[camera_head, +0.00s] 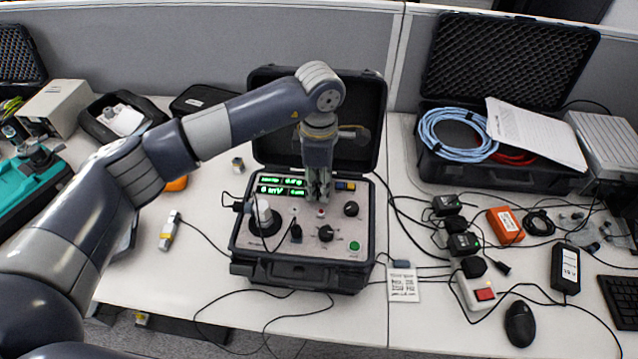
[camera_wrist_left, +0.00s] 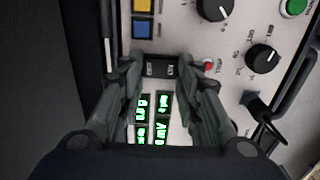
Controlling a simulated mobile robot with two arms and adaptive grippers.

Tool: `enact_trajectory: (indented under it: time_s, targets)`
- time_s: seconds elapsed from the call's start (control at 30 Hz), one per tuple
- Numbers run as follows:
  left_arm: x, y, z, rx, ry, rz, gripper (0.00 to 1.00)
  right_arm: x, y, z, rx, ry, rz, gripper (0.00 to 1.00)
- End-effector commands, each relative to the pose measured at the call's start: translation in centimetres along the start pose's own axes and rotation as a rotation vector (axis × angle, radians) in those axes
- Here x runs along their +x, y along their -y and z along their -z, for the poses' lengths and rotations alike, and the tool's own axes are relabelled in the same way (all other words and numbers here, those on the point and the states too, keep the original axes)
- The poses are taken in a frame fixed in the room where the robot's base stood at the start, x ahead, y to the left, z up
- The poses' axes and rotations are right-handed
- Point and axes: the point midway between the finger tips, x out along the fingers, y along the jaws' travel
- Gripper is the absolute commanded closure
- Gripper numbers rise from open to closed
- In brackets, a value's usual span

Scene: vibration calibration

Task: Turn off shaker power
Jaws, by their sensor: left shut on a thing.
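The shaker (camera_head: 300,225) is a control panel in an open black case on the table. Its green displays (camera_head: 281,185) are lit. My left gripper (camera_head: 318,198) points down onto the panel, just right of the displays. In the left wrist view the fingers (camera_wrist_left: 160,72) are shut on the black power switch (camera_wrist_left: 158,67), one on each side of it. The switch is hidden behind the fingers in the head view. A small red button (camera_wrist_left: 208,66) is beside the right finger. My right gripper is not in view.
Black knobs (camera_head: 326,233) and a green button (camera_head: 355,246) are on the panel. The raised case lid (camera_head: 285,90) stands behind my gripper. A sensor on a cable (camera_head: 169,232) lies left of the case. A power strip (camera_head: 466,291), mouse (camera_head: 520,323) and adapters are to the right.

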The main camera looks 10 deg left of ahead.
Motion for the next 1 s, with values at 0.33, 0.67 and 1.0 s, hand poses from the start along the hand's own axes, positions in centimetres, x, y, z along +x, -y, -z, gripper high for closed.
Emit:
enact_trajectory:
  time_s: [0.33, 0.67, 1.0]
  targets:
    - [0.0, -0.1, 0.0, 0.0, 0.0, 0.022, 0.92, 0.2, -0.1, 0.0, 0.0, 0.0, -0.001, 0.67]
    - [0.0, -0.1, 0.0, 0.0, 0.0, 0.022, 0.48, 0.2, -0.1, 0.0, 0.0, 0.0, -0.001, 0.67]
    - [-2.2, -0.2, 0.0, 0.002, 0.001, 0.018, 0.48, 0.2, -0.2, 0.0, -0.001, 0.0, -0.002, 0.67]
